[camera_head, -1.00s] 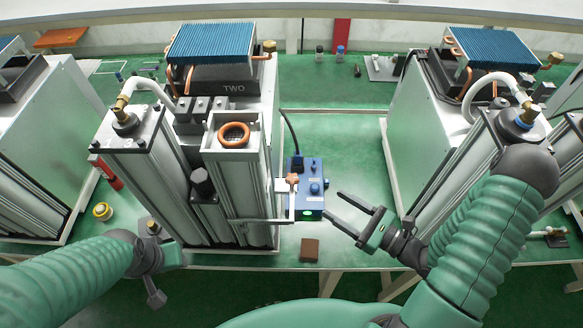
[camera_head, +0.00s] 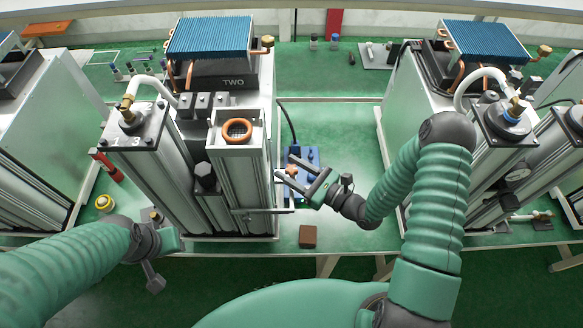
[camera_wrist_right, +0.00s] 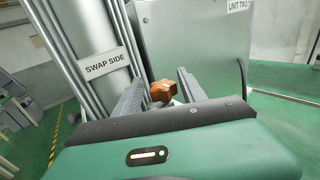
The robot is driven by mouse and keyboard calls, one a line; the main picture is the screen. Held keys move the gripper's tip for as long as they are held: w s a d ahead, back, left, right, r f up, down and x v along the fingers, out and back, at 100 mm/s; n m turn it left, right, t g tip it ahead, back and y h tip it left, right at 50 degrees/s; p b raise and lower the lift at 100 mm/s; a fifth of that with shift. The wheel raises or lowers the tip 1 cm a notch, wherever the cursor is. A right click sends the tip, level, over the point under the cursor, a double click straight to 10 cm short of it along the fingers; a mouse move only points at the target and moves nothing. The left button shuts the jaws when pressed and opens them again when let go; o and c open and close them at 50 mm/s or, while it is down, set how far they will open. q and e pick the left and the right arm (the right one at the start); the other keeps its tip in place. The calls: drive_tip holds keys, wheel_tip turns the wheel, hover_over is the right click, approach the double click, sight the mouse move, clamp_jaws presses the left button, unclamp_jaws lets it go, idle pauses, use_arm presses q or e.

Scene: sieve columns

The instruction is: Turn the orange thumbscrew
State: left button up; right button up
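The orange thumbscrew (camera_head: 293,169) sits at the right side of the middle column unit, beside the blue box. In the right wrist view the orange thumbscrew (camera_wrist_right: 163,91) shows between my two fingers, in front of the column marked SWAP SIDE. My right gripper (camera_head: 284,167) is open, with its fingers pointing left toward the column; in the right wrist view my right gripper (camera_wrist_right: 161,80) has a gap on each side of the thumbscrew. I cannot tell whether a finger touches it. My left gripper (camera_head: 160,245) is low at the left, in front of the column; its finger state is unclear.
The blue box (camera_head: 309,157) is partly hidden behind my right gripper. A column (camera_head: 250,185) with an orange ring (camera_head: 237,130) on top stands close at the left. A small brown block (camera_head: 308,236) lies at the table's front edge. Green tabletop is clear toward the right unit.

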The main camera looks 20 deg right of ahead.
drive_tip(key=c, duration=0.5)
drive_tip(key=shift+d+f, duration=0.1)
drive_tip(key=shift+d, duration=0.15)
clamp_jaws()
drive_tip(key=shift+a, duration=0.1)
drive_tip(key=shift+n+g+y, duration=0.3)
drive_tip(key=shift+y, duration=0.1)
